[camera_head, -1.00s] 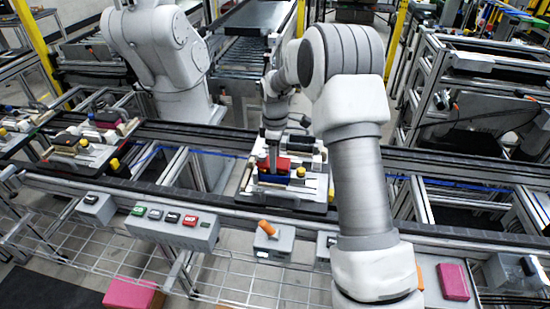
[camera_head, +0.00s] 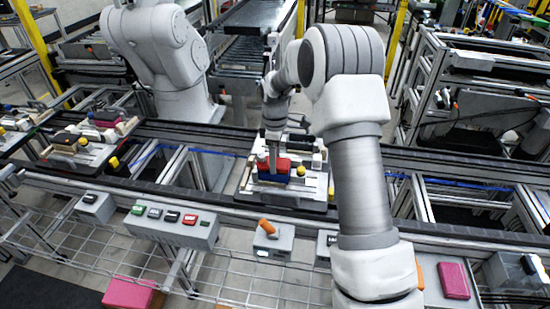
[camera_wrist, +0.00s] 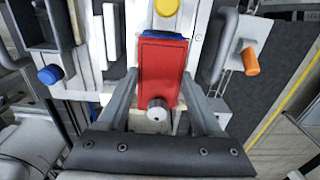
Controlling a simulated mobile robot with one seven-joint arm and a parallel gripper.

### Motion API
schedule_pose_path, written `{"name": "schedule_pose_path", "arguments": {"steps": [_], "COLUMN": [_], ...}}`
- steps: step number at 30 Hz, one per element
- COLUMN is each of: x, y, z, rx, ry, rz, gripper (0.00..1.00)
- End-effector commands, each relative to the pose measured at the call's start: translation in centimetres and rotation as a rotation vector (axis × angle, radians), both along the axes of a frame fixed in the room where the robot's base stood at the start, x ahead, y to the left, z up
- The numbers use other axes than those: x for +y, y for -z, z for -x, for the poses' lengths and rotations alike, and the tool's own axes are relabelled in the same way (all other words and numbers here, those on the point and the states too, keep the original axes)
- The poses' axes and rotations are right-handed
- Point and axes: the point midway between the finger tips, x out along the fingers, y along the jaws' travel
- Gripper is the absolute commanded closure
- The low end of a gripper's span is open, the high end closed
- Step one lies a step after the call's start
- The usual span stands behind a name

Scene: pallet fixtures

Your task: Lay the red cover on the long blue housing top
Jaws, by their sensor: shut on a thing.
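The red cover (camera_wrist: 162,72) lies lengthwise between the two fingers of my gripper (camera_wrist: 160,82) in the wrist view, and the gripper is shut on it. A strip of the long blue housing (camera_wrist: 163,35) shows past the cover's far end. In the head view the red cover (camera_head: 273,164) is directly over the blue housing (camera_head: 274,177), whose front side shows below it. I cannot tell whether they touch. My gripper (camera_head: 273,150) comes down from above there, partly hiding the cover. Most of the housing's top is hidden.
The housing stands on a pale pallet plate (camera_head: 250,185) on the conveyor. A yellow knob (camera_wrist: 166,7) is beyond the housing, and a silver knob (camera_wrist: 157,108) is near the cover's close end. A blue knob (camera_wrist: 50,75) and an orange handle (camera_wrist: 250,62) stand to the sides.

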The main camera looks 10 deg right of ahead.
Motion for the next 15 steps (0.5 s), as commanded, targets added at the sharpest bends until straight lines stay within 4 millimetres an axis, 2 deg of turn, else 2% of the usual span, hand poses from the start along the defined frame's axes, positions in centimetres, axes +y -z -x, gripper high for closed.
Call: {"name": "schedule_pose_path", "arguments": {"steps": [15], "x": [-0.01], "y": [0.79], "z": [0.0], "rx": [0.0], "ry": [0.0], "rz": [0.0], "gripper": [0.9]}}
